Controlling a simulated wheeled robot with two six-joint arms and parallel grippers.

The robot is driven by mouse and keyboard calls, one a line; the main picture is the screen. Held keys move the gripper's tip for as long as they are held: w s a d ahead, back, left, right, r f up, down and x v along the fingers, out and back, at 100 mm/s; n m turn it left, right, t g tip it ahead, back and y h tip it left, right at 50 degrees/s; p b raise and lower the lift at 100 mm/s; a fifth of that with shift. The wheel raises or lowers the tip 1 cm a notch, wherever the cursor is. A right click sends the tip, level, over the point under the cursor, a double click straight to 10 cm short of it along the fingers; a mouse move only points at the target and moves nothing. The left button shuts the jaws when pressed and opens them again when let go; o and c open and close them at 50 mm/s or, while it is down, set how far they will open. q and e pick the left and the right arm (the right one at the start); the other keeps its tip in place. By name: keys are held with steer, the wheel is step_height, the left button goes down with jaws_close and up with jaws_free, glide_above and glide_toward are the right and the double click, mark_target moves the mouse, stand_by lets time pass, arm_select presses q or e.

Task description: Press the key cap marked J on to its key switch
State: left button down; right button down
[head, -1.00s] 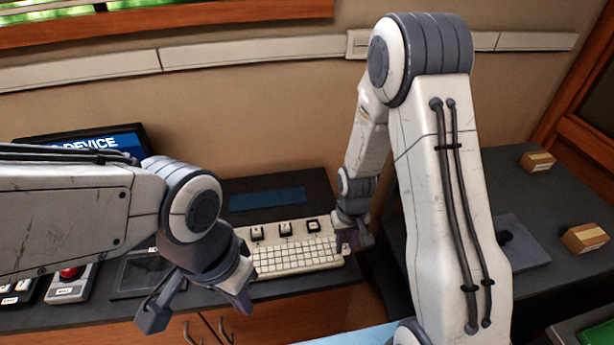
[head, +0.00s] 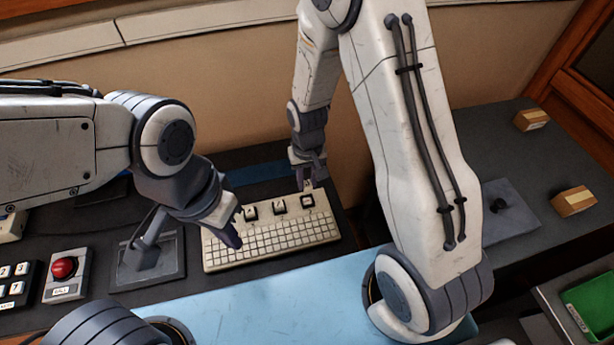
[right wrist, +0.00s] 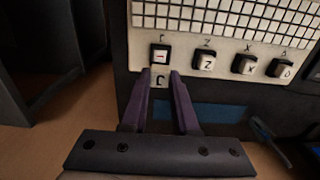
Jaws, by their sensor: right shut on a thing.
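The beige keyboard (head: 270,241) lies on the dark counter, with a row of separate key positions along its back edge. It shows upside down in the right wrist view (right wrist: 220,45). My right gripper (right wrist: 161,74) is shut on a small pale key cap (right wrist: 160,80) with a dark mark that looks like an upside-down J. The bare key switch (right wrist: 160,54) is just beyond the held cap, under a similar mark; cap and switch look apart. In the head view my right gripper (head: 307,183) is at the keyboard's back right corner. My left gripper (head: 187,246) is open and empty, partly over the keyboard's left end.
Other capped keys (right wrist: 204,61) stand beside the switch. A red button box (head: 66,272) and a number pad (head: 16,284) are at the left. A blue strip (head: 258,175) lies behind the keyboard. Small boxes (head: 573,201) and a green bin (head: 592,305) are at the right.

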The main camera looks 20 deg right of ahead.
mark_target(307, 191)
step_height(307, 191, down, 4)
steer(key=b, duration=0.3)
steer(key=shift+f, duration=0.15)
steer(key=shift+f+b, duration=0.5)
steer(key=shift+f, duration=0.05)
steer(key=shift+s+p, duration=0.1)
steer(key=shift+p, duration=0.25)
stand_by(0.9)
steer(key=shift+f+b, duration=0.3)
steer(key=shift+f, duration=0.1)
stand_by(0.6)
steer(key=shift+c, duration=0.6)
jaws_free()
steer(key=shift+r, duration=0.1)
